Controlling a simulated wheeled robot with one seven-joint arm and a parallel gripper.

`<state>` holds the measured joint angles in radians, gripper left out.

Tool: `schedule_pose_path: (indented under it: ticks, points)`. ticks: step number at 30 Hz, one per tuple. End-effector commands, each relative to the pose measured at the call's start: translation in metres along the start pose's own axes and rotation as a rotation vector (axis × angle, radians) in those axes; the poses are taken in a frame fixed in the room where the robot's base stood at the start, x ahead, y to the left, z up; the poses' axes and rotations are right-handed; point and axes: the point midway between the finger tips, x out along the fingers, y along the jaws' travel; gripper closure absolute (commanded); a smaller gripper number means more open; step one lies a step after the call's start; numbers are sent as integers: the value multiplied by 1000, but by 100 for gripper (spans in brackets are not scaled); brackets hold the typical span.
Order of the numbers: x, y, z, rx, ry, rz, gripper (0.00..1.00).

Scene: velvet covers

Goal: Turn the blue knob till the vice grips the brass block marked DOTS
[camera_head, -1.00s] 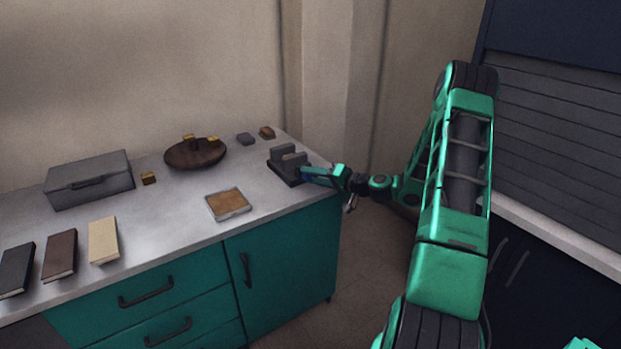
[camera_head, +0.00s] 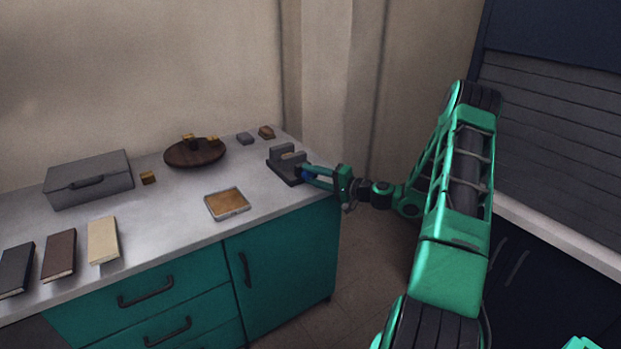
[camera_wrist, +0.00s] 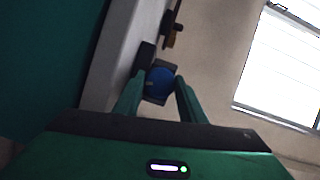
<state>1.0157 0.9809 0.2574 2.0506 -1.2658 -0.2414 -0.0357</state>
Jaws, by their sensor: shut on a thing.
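The dark grey vice (camera_head: 281,168) stands at the right end of the counter, with its blue knob (camera_head: 306,174) facing my arm. In the wrist view the knob (camera_wrist: 158,80) sits between my fingertips. My gripper (camera_head: 309,174) is shut on it. A small brownish patch shows between the vice's jaws, too small to identify or to tell whether it is gripped. Brass blocks stand on a round brown stand, one at its back (camera_head: 188,137) and one at its right (camera_head: 212,140). Another brass block (camera_head: 148,178) is on the counter. No DOTS marking is readable.
The round brown stand (camera_head: 195,155) is left of the vice. A framed tan tray (camera_head: 228,204) lies in front. A grey box (camera_head: 89,180), several books and two small blocks, grey (camera_head: 245,139) and brown (camera_head: 266,132), share the counter. Its right edge is close beside the vice.

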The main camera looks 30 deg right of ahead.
Motion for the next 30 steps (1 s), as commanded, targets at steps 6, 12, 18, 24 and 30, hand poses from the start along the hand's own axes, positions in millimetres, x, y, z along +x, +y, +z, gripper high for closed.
schedule_pose_path:
  ticks: [6,12,18,24,30]
  points:
    - [-3,4,-4,-2,9,8,44]
    - [-2,3,-2,-1,5,6,44]
    - [-1,2,-1,0,3,5,44]
    - [-7,2,-1,0,3,6,44]
    - [-37,3,-2,1,7,7,44]
